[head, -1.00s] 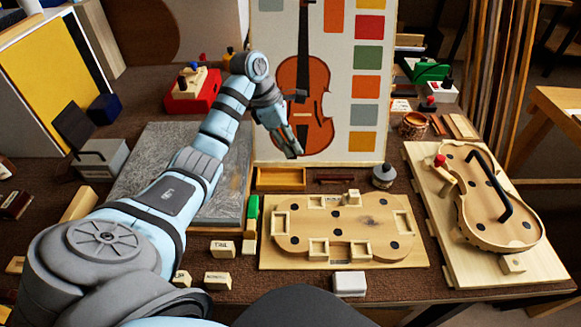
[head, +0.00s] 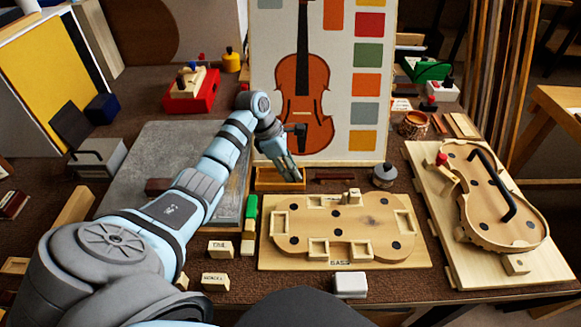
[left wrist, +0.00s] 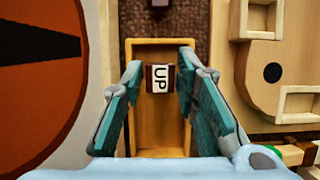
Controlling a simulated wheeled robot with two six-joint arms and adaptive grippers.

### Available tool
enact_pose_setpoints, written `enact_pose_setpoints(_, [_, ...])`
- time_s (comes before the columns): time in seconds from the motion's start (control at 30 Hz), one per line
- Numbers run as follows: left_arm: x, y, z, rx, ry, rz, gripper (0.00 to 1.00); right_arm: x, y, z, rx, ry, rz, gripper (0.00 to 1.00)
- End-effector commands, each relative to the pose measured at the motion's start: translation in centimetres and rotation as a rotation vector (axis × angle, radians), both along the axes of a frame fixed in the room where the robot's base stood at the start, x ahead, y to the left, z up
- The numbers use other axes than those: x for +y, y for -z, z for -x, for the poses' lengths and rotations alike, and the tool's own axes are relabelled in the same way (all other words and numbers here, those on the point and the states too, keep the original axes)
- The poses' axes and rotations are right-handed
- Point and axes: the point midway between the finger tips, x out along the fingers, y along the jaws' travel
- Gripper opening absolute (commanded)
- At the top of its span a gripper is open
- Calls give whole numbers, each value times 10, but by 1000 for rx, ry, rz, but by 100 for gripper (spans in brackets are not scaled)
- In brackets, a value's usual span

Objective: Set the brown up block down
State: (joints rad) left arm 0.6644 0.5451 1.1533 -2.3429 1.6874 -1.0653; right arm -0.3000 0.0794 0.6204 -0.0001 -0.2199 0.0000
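The brown up block (left wrist: 160,78) has a white label reading UP. In the head view my left gripper (head: 292,178) points down at the right part of the tray (head: 266,186), and the block is not discernible there. My right gripper is not in view.
The violin chart (head: 268,100) stands just behind the tray. In front lies a wooden board (head: 420,255) with a violin form and small blocks.

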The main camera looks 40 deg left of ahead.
Motion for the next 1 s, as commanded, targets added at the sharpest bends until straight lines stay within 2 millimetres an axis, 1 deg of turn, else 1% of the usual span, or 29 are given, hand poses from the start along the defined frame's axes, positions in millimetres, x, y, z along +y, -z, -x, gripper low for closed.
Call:
enact_pose_setpoints(0.17, [0,0,0,1,0,1,29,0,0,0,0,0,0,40])
enact_pose_setpoints(0.27, [0,-5,0,1,0,1,29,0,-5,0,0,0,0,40])
enact_pose_setpoints(0.37, [5,-19,3,-1,-1,-2,29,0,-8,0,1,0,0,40])
enact_pose_setpoints(0.6, [26,-81,19,-2,-1,-4,29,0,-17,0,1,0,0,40])
enact_pose_setpoints(0.7, [32,-101,24,-1,-1,-2,29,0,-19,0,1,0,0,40])
enact_pose_setpoints(0.83, [36,-114,28,1,0,-1,29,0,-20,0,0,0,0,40])
enact_pose_setpoints(1.0, [37,-115,28,1,0,1,29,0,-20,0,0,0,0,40])
